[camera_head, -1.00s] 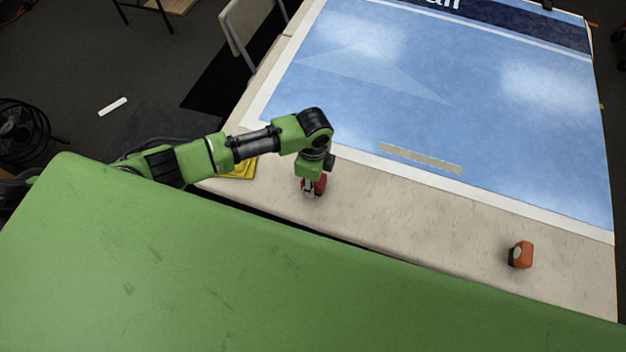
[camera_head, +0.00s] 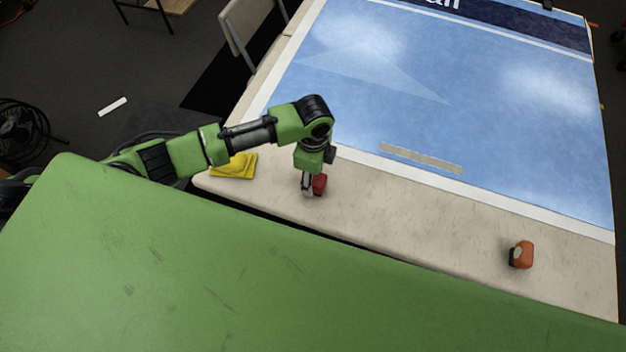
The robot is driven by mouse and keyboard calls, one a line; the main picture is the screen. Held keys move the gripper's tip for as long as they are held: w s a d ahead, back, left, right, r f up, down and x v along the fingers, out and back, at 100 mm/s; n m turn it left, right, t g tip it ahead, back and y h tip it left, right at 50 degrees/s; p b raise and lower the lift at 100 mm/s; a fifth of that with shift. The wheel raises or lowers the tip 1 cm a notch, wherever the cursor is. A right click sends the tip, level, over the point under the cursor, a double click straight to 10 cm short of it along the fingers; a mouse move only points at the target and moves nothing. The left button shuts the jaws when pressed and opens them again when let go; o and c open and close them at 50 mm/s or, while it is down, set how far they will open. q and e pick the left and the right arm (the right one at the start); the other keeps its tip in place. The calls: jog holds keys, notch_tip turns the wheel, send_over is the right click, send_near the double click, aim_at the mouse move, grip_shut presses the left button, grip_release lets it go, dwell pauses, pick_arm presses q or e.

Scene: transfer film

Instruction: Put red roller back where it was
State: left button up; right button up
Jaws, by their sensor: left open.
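The red roller (camera_head: 320,184) is on the cream table (camera_head: 420,225), near its front edge and left of the table's middle. My left gripper (camera_head: 308,190) points down right beside the roller, on its left side, with its fingers low by the table top. It is open. The gripper hides part of the roller, and I cannot tell whether a finger touches it. My right gripper is not in view.
A folded yellow cloth (camera_head: 234,166) lies at the table's left corner. An orange tape measure (camera_head: 521,254) stands at the right. A blue printed film (camera_head: 440,100) covers the back, with a pale strip (camera_head: 420,158) on its edge. Bare table lies between roller and tape measure.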

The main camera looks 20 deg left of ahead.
pick_arm(q)
notch_tip(320, 180, up, 8)
jog(key=shift+r+b, duration=0.2)
jog(key=shift+b, duration=0.15)
dwell(0.4)
